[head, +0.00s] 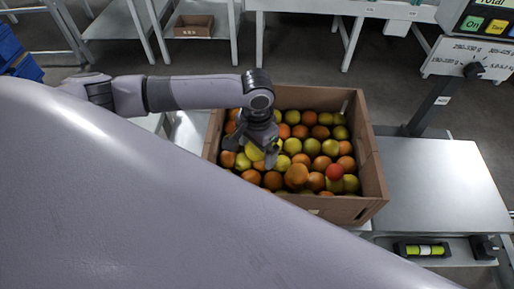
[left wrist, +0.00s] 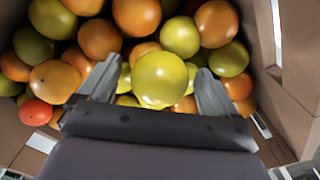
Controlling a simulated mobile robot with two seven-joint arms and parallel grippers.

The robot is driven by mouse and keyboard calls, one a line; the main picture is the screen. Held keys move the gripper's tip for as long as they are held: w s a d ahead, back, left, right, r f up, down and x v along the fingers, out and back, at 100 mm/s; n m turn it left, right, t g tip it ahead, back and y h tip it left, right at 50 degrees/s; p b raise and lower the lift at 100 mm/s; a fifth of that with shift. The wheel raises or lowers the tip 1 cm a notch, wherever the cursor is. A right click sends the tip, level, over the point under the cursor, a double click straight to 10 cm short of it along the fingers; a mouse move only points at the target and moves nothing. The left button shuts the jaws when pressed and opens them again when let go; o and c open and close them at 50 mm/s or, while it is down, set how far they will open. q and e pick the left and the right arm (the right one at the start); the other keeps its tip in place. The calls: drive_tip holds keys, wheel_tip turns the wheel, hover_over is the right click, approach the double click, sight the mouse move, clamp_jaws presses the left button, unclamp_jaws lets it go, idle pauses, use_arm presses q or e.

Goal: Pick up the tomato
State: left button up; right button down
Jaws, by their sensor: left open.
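Many tomatoes in yellow-green, orange and red fill a cardboard box. My left gripper (head: 252,151) is open and points down into the left part of the box. A yellow-green tomato (head: 255,152) shows at its fingers. In the left wrist view, this tomato (left wrist: 159,80) sits between the two open fingers of the gripper (left wrist: 160,66), with a gap visible on each side. I cannot tell how deep the fingertips reach beside it. A red tomato (head: 334,172) lies at the right of the pile. My right gripper is not in view.
The cardboard box (head: 369,150) has raised walls around the pile. A scale with a bare metal plate (head: 440,185) stands to its right, with a post and display behind. A spirit level (head: 422,250) lies in front of the plate. White tables stand at the back.

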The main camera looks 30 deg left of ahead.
use_arm(q)
drive_tip(key=shift+c, duration=0.2)
drive_tip(key=c, duration=0.8)
drive_tip(key=shift+r, duration=0.15)
